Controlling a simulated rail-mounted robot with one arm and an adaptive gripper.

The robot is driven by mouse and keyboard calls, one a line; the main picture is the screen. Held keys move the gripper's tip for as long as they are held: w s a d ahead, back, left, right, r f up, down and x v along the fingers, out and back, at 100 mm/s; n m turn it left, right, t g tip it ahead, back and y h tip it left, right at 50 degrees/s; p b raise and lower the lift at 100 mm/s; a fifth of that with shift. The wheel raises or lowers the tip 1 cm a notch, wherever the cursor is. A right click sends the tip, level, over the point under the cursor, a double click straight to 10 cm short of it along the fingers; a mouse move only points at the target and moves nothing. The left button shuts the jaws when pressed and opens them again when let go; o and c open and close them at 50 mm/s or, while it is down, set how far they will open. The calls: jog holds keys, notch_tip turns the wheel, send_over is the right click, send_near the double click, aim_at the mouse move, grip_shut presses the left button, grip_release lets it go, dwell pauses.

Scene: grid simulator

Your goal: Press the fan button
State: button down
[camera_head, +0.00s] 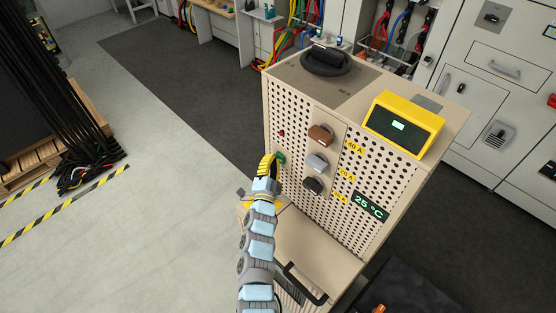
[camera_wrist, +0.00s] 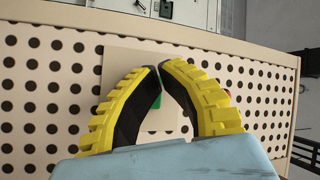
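A beige perforated cabinet (camera_head: 345,180) stands in the middle of the head view. A green button (camera_head: 281,157) is on the left of its front panel; no label tells whether it is the fan button. My gripper (camera_head: 268,163), with yellow and black fingers, is right at this button. In the wrist view, my gripper (camera_wrist: 161,70) has its fingertips together, with nothing seen held between them. The green button (camera_wrist: 157,102) shows partly between the fingers on a pale square plate (camera_wrist: 113,62). The fingers hide the rest; I cannot tell whether they touch it.
A small red light or button (camera_head: 281,132) sits above the green one. Brown (camera_head: 320,135), grey (camera_head: 316,163) and black (camera_head: 313,185) knobs are to the right, near a display (camera_head: 371,206) reading 25 °C. A yellow device (camera_head: 403,125) stands on top. Open floor lies left.

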jog(key=shift+s+a, duration=0.1)
jog(key=shift+s+a+p, duration=0.35)
jog(key=shift+s+a, duration=0.1)
jog(key=shift+s, duration=0.1)
jog(key=s+a+p, duration=0.1)
jog(key=s+a, duration=0.2)
jog(key=shift+s+a+p, duration=0.1)
jog(key=shift+s+p, duration=0.25)
jog(key=shift+s, duration=0.05)
dwell(0.5)
dwell(0.6)
